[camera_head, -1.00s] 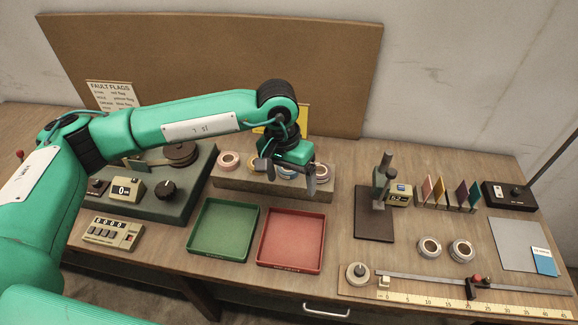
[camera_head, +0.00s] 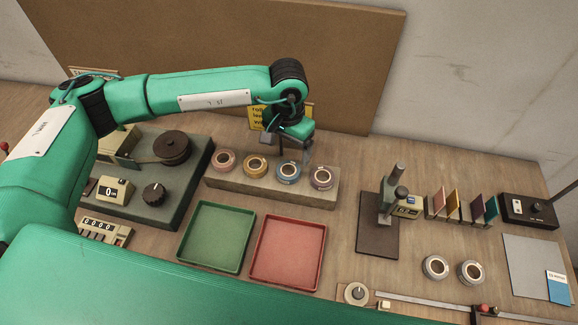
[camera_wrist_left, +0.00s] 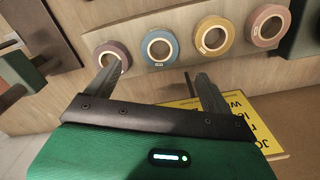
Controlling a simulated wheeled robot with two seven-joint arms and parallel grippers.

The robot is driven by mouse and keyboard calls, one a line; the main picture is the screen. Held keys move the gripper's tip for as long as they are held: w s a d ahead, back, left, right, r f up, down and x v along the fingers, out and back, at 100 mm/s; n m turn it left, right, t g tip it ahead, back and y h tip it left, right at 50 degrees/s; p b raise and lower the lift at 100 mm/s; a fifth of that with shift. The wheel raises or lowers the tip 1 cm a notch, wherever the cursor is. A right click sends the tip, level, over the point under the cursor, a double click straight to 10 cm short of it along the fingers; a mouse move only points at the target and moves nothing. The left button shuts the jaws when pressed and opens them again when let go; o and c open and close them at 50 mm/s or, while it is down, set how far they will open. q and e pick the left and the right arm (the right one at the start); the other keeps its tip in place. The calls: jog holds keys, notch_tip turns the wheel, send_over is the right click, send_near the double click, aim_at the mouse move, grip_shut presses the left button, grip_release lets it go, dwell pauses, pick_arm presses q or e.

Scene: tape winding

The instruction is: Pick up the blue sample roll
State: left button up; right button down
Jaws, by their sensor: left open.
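The blue sample roll (camera_head: 288,181) sits on a long raised block (camera_head: 240,186), third from the left in a row of rolls in the head view. It also shows in the left wrist view (camera_wrist_left: 173,53). My left gripper (camera_head: 294,152) is open and empty, just behind the blue roll and apart from it. In the left wrist view, the blue roll lies beyond the gap between my left fingertips (camera_wrist_left: 158,70). My right gripper is in neither view.
An orange roll (camera_head: 255,173) and a mauve roll (camera_head: 321,186) flank the blue one; a pink roll (camera_head: 223,168) is at the row's left end. Green (camera_head: 184,262) and red (camera_head: 256,277) trays lie in front. A yellow sign (camera_head: 256,117) stands behind my gripper.

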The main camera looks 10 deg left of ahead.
aim_at(289, 174)
pick_arm(q)
jog(key=f, duration=0.4)
jog(key=shift+w+p, duration=0.2)
jog(key=shift+p, duration=0.15)
jog(key=shift+f, duration=0.15)
jog(key=shift+s+f+p, duration=0.15)
jog(key=shift+f+p, duration=0.4)
jog(key=shift+p, duration=0.25)
notch_tip(289, 174, down, 3)
jog(key=shift+f+p, duration=0.15)
jog(key=shift+p, duration=0.6)
jog(key=shift+f, duration=0.35)
jog(key=c, duration=1.1)
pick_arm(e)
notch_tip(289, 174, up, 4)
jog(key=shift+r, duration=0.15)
